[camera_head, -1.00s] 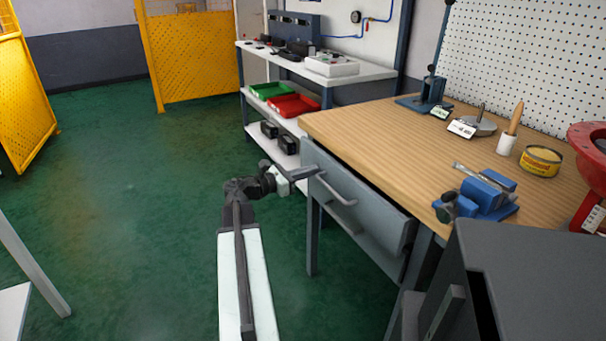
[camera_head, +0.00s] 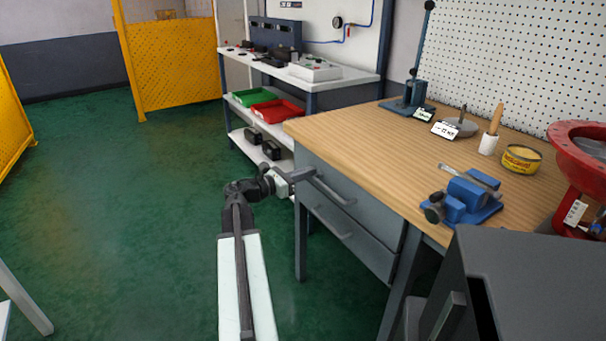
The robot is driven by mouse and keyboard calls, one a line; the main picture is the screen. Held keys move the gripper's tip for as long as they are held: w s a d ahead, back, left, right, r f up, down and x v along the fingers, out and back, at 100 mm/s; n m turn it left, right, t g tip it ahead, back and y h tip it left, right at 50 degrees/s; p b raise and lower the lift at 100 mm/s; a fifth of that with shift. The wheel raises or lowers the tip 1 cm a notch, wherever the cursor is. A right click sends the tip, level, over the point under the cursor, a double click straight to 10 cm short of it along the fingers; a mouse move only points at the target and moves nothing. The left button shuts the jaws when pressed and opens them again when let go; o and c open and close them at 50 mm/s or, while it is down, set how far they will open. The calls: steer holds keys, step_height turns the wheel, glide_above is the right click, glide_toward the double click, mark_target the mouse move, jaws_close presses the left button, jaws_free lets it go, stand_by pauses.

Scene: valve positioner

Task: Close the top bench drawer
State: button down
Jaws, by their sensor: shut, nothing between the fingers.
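The top bench drawer (camera_head: 372,207) has a grey front with a bar handle (camera_head: 335,190) and sits under the wooden bench top (camera_head: 390,150). Its front looks flush, or nearly so, with the bench and lines up with the lower drawer (camera_head: 365,248). My gripper (camera_head: 309,174) is shut and empty, at the left part of the top drawer's front, by the left end of the handle. It seems to touch the front, but I cannot tell for certain.
On the bench stand a blue vise (camera_head: 465,198), a yellow tin (camera_head: 521,159) and a red valve body (camera_head: 585,165). A grey box (camera_head: 530,275) blocks the lower right. A shelf unit with red (camera_head: 277,112) and green trays (camera_head: 252,97) stands behind.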

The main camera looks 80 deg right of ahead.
steer(key=v, duration=1.4)
steer(key=shift+d, duration=0.1)
